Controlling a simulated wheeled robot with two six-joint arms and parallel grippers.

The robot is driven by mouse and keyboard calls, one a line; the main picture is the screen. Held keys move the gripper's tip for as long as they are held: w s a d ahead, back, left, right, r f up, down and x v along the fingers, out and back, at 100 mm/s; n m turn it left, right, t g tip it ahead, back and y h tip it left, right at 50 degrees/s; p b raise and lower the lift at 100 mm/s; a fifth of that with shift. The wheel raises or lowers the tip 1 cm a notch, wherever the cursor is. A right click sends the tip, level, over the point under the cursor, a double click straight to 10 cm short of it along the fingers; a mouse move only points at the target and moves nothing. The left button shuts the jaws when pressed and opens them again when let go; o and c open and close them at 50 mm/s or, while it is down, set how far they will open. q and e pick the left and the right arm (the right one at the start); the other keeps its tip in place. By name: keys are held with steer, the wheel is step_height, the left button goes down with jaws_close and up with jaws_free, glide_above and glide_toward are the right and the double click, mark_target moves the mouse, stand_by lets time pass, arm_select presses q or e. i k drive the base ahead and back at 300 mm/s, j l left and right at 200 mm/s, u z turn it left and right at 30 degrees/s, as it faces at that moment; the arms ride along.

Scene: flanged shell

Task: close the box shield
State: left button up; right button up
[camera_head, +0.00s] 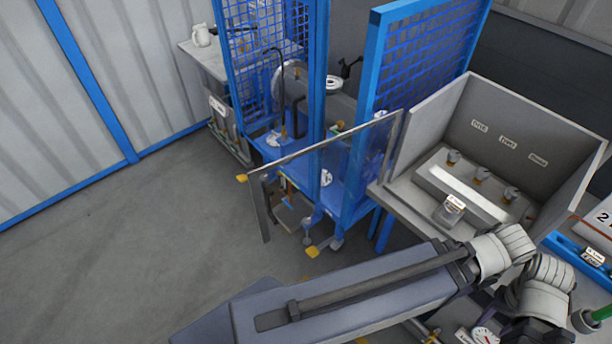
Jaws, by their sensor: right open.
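The box (560,140) is a grey open-fronted case at the right. The shield (325,147) is a see-through panel with a thin grey frame. It stands swung out to the left from the box's left wall, so the box front is uncovered. My right gripper (520,328) is at the lower right edge, below and in front of the box, apart from the shield; its fingers are mostly hidden behind the wrist. My left gripper is not in view.
A blue mesh-fenced station (369,100) stands behind the shield. A blue-edged bench (575,262) with a gauge (484,336) and a green-handled part (602,313) lies at the right. My arm crosses the lower middle. Open floor (130,240) lies to the left.

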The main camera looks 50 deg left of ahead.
mark_target(254, 182)
steer(key=k+j+z, duration=0.2)
steer(key=k+j, duration=0.2)
steer(key=j, duration=0.35)
steer(key=k+j+z, duration=0.25)
steer(key=k+j, duration=0.25)
steer(key=j, duration=0.25)
steer(key=k+j+z, duration=0.2)
steer(key=k+j, duration=0.4)
steer(key=j, duration=0.3)
steer(key=j+z, duration=0.1)
steer(key=j, duration=0.3)
steer(key=k+j, duration=0.15)
steer(key=j, duration=0.2)
steer(key=k+j+z, duration=0.1)
steer(key=j, duration=0.3)
